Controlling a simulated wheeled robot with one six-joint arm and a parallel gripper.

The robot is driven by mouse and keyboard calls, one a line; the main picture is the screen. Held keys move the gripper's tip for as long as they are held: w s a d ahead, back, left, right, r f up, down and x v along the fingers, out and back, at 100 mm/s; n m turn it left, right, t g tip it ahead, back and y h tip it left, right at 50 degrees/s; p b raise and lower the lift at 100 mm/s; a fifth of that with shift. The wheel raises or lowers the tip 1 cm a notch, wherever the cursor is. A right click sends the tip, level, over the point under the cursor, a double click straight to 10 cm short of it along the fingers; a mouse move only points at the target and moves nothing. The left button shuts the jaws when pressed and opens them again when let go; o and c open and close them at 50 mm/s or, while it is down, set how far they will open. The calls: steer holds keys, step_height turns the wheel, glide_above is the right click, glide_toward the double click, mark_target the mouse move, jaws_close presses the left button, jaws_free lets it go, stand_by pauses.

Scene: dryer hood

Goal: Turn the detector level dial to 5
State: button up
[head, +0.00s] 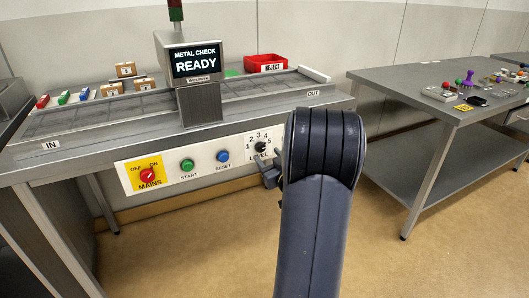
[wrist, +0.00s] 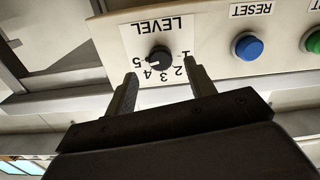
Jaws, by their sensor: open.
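The level dial (head: 260,147) is a small black knob on a white label with numbers 1 to 5, at the right of the machine's front panel. In the wrist view, the dial (wrist: 160,58) appears upside down. A pale mark on its left side is near the 5, but its exact setting is too small to tell. My gripper (wrist: 160,70) is open, its two fingers apart either side of the dial in that view. I see no contact with the knob. In the head view, my gripper (head: 270,174) is mostly hidden by my arm, just below the label.
The panel also has a red mains switch (head: 148,174), a green start button (head: 187,165) and a blue reset button (head: 223,156), close left of the dial. The screen (head: 195,61) reads READY. A second table (head: 420,105) stands to the right. Open floor lies between.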

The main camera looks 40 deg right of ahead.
mark_target(262, 149)
steer(key=v, duration=0.6)
steer(key=shift+s, duration=0.25)
steer(key=shift+w+a, duration=0.1)
steer(key=x, duration=1)
steer(key=shift+w, duration=0.35)
steer(key=shift+b, duration=0.3)
steer(key=shift+s, duration=0.15)
